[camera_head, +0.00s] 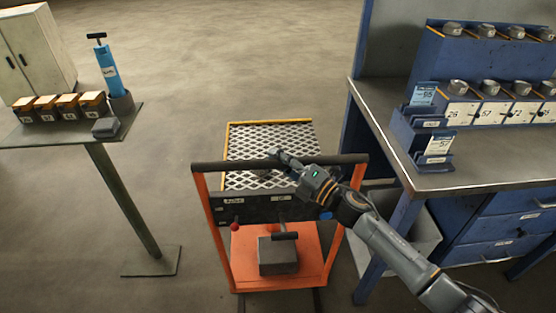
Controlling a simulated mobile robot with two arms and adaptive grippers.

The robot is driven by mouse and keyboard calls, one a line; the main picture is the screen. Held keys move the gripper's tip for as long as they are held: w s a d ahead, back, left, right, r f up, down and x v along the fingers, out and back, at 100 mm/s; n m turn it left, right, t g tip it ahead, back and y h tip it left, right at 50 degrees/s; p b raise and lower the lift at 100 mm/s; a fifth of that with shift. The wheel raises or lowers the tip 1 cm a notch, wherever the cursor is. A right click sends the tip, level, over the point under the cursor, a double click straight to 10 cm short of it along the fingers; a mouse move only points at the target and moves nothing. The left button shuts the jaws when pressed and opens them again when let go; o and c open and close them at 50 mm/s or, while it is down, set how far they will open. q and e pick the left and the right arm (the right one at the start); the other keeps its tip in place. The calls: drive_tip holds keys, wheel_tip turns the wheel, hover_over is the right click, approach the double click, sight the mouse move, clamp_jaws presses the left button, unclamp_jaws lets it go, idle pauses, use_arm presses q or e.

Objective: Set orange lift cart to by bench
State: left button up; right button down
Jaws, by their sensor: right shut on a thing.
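The orange lift cart (242,279) stands upright on the floor in the middle of the head view. It has a mesh top (258,141), a dark push handle (230,165) and a grey block (278,254) on its lower deck. My right gripper (284,156) is shut on the cart's handle, near its middle; the fingertips are small in view. The blue bench (472,181) with a grey top is to the right of the cart, a small gap apart. My left gripper is not in view.
A small stand (125,205) at left holds several small boxes (58,106) and a blue pump-like tool (110,70). A pale cabinet (38,52) is at the far left. Floor beyond the cart is clear. The bench carries a rack (488,75) with numbered bins.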

drive_tip(key=shift+d+f, duration=0.15)
drive_tip(key=shift+f, duration=0.35)
drive_tip(key=c, duration=1.1)
unclamp_jaws()
drive_tip(key=shift+w, duration=0.15)
drive_tip(key=shift+w+d+r, duration=0.1)
drive_tip(key=shift+r, duration=0.1)
drive_tip(key=v, duration=1.2)
